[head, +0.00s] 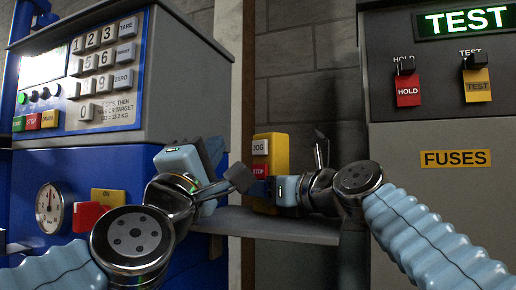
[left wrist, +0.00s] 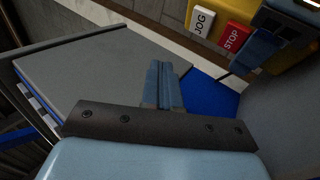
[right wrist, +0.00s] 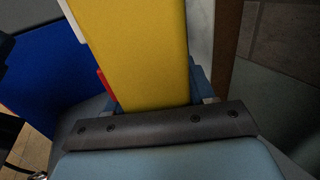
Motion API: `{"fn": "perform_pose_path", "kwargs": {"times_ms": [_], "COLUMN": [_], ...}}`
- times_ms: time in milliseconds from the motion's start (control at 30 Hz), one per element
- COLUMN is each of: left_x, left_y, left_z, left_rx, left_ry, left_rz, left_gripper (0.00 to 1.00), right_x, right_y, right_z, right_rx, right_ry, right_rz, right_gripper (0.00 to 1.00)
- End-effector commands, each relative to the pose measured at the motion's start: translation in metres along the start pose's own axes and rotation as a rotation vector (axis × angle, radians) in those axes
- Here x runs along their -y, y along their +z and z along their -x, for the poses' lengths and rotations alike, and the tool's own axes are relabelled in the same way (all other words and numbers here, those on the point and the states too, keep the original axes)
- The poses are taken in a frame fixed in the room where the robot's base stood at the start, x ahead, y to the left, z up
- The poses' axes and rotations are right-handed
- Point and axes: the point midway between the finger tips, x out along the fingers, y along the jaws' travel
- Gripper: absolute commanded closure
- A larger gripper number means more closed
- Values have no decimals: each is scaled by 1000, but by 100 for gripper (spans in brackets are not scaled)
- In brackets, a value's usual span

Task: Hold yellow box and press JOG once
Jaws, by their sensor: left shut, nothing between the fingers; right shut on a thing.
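The yellow box (head: 279,150) is upright above a grey shelf; I cannot tell whether it touches it. Its face has a white JOG button (head: 260,147) above a red STOP button (head: 259,171). My right gripper (head: 260,188) is shut on the box's lower part, from the right. The box (right wrist: 140,50) fills the middle of the right wrist view. My left gripper (head: 216,149) is shut and empty, left of the box and apart from it. In the left wrist view its closed fingers (left wrist: 164,85) are below and left of the JOG button (left wrist: 201,20).
The grey shelf (head: 285,229) lies below the box. A grey test panel (head: 430,130) with HOLD and TEST switches stands at right. A stone wall is behind.

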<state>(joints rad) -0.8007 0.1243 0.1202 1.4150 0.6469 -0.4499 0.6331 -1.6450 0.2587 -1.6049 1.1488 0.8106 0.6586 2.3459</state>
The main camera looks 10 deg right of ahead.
Motion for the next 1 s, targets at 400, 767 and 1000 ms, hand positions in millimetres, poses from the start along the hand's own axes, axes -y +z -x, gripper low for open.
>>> {"fn": "perform_pose_path", "kwargs": {"times_ms": [400, 767, 1000], "left_x": [25, 28, 28], "left_y": [25, 28, 28], "left_z": [-34, -38, -38], "left_rx": [0, -1, -1], "left_ry": [0, 0, 0], "left_rz": [-1, -1, -1], "left_gripper": [100, 100, 100], "right_x": [0, 0, 0], "right_y": [0, 0, 1], "right_z": [0, 0, 0], "right_rx": [1, 1, 1], "right_ry": [0, 0, 0], "right_rz": [0, 0, 0], "right_gripper": [88, 88, 88]}}
